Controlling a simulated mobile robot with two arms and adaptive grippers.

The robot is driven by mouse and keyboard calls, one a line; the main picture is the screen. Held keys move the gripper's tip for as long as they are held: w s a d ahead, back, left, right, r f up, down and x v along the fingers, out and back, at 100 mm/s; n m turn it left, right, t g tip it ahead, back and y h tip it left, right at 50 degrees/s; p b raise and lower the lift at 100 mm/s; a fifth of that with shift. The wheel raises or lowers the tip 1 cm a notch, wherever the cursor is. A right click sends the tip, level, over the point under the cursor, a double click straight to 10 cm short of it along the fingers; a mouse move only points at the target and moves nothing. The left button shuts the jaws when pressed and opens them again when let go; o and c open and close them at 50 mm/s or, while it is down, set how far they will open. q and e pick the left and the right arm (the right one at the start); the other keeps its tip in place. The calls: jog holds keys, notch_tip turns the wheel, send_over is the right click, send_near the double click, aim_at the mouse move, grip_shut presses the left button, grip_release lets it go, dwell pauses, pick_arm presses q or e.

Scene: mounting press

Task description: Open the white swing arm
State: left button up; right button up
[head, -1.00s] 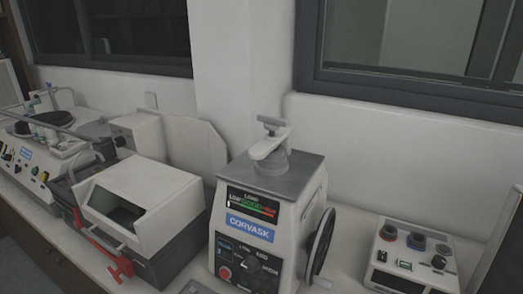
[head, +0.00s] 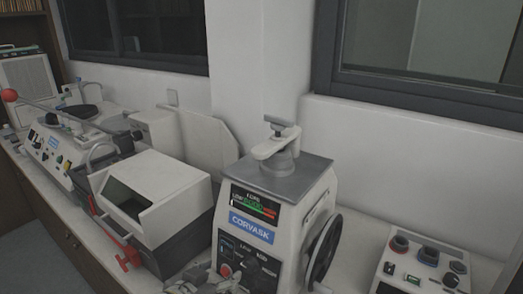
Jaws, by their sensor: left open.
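The white swing arm (head: 272,147) lies across the round grey cap on top of the mounting press (head: 260,220), with a grey T-shaped handle (head: 282,126) standing at its far end. The swing arm sits over the cap. My left gripper (head: 216,277) shows at the bottom edge, in front of the press's lower control panel. It is open, partly cut off by the frame, and well below the swing arm. My right gripper is not in view.
A white machine with a sloped opening and red lever (head: 128,252) stands left of the press. A black handwheel (head: 323,250) sticks out on the press's right side. A control box (head: 424,268) stands further right. The space above the press is free.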

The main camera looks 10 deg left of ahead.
pick_arm(q)
jog(key=w+d+r+t+h, duration=0.1)
jog(key=w+r+t+h, duration=0.2)
jog(key=r, duration=0.8)
jog(key=m+t+h, duration=0.2)
send_near(254, 156)
jog(key=x, duration=0.2)
jog(key=p+x, duration=0.1)
jog(key=x, duration=0.3)
jog(key=p+x, duration=0.2)
jog(key=x, duration=0.3)
jog(key=shift+w+d+r, duration=0.2)
jog(key=shift+w, duration=0.1)
jog(key=shift+w+d+f, duration=0.1)
jog(key=shift+w+d, duration=0.1)
jog(key=shift+w, duration=0.35)
jog(key=c, duration=0.3)
grip_shut()
